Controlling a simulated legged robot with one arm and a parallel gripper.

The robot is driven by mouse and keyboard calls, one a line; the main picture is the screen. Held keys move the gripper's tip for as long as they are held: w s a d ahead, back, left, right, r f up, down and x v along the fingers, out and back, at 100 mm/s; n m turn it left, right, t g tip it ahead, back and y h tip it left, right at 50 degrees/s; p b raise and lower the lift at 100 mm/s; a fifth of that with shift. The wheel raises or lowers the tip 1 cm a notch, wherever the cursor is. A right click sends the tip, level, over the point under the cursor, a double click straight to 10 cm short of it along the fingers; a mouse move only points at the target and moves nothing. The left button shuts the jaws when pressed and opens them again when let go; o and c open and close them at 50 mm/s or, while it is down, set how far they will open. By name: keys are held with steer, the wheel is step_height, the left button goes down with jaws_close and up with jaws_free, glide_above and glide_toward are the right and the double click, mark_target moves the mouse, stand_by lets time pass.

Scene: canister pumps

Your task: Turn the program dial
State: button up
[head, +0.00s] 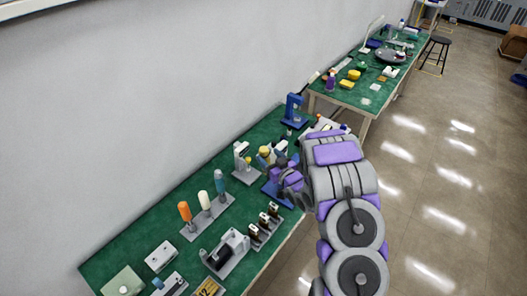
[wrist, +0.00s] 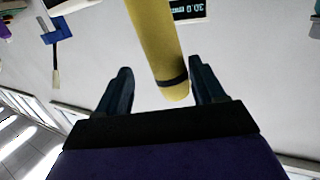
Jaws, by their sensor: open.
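I cannot tell for sure which part is the program dial. In the wrist view, a yellow cylinder (wrist: 158,40) with a dark band near its lower end reaches down between my gripper's (wrist: 161,72) spread fingers, nearer the right one. They do not appear to clasp it. A dark display (wrist: 188,10) with upside-down digits shows behind it at the top edge. In the head view, my gripper (head: 288,174) is over the near bench, beside a small yellow-topped device (head: 264,154). My arm and gripper partly hide the things there.
The near green bench (head: 150,222) holds a stand with orange, white and blue-grey handles (head: 204,202), a grey device (head: 226,253) and a blue press (head: 294,111). A pale box with a round knob (head: 123,288) is at the front left. Open floor (head: 420,200) lies right.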

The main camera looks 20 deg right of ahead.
steer(key=s+d+r+m+g+h, duration=0.2)
steer(key=s+d+r+g+h, duration=0.4)
steer(key=s+r+g, duration=0.5)
steer(key=s+a+r+g, duration=0.2)
steer(key=s+a+r, duration=0.1)
steer(key=s, duration=1)
steer(key=s+a+r+g+y, duration=0.1)
steer(key=s+a+r+g, duration=0.2)
steer(key=s, duration=1)
steer(key=s+a+r+g+y, duration=0.1)
steer(key=s+a+r, duration=0.3)
steer(key=s+a, duration=0.4)
steer(key=s+g, duration=0.1)
steer(key=s, duration=0.3)
steer(key=shift+s+a+m, duration=0.25)
steer(key=shift+s+m, duration=0.15)
steer(key=shift+f, duration=0.1)
steer(key=shift+c, duration=0.4)
